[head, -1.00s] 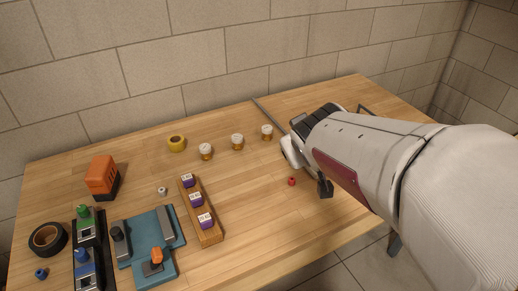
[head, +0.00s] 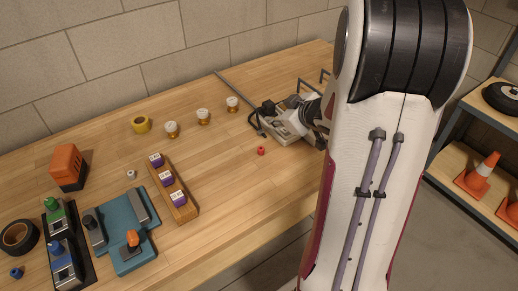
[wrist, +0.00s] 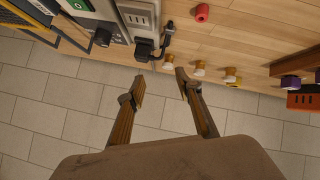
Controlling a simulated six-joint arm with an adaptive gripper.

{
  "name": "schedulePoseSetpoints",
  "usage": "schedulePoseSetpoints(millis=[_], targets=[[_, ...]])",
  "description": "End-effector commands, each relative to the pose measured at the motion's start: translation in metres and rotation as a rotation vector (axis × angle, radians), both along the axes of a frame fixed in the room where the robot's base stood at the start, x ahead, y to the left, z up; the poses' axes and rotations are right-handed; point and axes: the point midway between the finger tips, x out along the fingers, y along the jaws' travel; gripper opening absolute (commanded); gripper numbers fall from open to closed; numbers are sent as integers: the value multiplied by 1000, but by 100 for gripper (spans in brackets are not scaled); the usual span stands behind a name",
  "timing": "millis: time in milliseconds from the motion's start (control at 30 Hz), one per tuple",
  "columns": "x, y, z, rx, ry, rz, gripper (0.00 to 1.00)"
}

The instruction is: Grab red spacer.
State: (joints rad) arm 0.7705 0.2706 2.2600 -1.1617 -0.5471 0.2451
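The red spacer (head: 261,151) is a small red cylinder standing alone on the wooden table in the head view. It also shows near the top edge of the wrist view (wrist: 202,13), right of the fingers. My gripper (wrist: 160,80) is open, with nothing between its two brown fingers in the wrist view. The fingertips are apart from the spacer. In the head view my arm link hides part of the area right of the spacer, and I cannot clearly separate my fingers from the grey gear there.
A grey socket box (wrist: 140,18) with a black plug lies just beyond the fingertips in the wrist view. Small amber jars (head: 203,117) stand behind the spacer. A wooden rack (head: 181,208) with purple-and-white blocks is to its left. The table between rack and spacer is clear.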

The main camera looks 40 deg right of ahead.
Motion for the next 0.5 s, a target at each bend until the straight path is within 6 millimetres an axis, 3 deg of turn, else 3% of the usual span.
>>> schedulePoseSetpoints(millis=[200, 500], targets=[[-9, -5, -40, 98, -20, 92, 35], [-35, 4, -82, 277, -71, 216, 35]])
